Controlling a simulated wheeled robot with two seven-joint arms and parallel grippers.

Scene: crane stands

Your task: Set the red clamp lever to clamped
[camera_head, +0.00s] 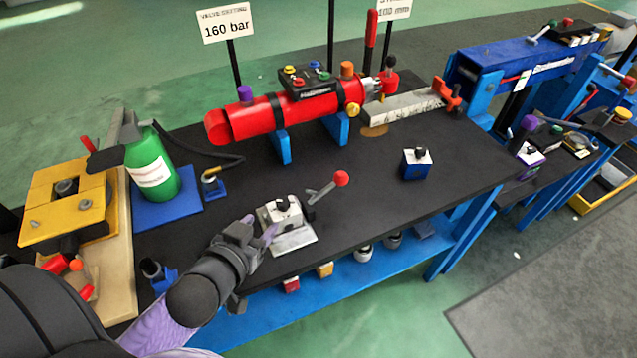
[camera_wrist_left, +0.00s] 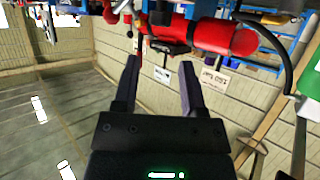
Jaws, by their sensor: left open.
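A small grey metal clamp block (camera_head: 287,224) stands near the front edge of the black bench top. A lever with a red ball knob (camera_head: 341,179) rises from it, tilted up and to the right. My left gripper (camera_head: 259,226) is at the left side of the block, with its fingers apart. The knob is beyond the block from it, clear of the fingers. The head view does not show whether a finger touches the block. In the left wrist view my left gripper (camera_wrist_left: 157,64) is open with nothing between the fingers. My right gripper is not in view.
A red cylinder (camera_head: 290,108) lies across the back of the bench, and also shows in the left wrist view (camera_wrist_left: 222,36). A green bottle (camera_head: 150,165) and yellow fixture (camera_head: 70,205) stand at left. A dark blue block (camera_head: 416,164) sits right.

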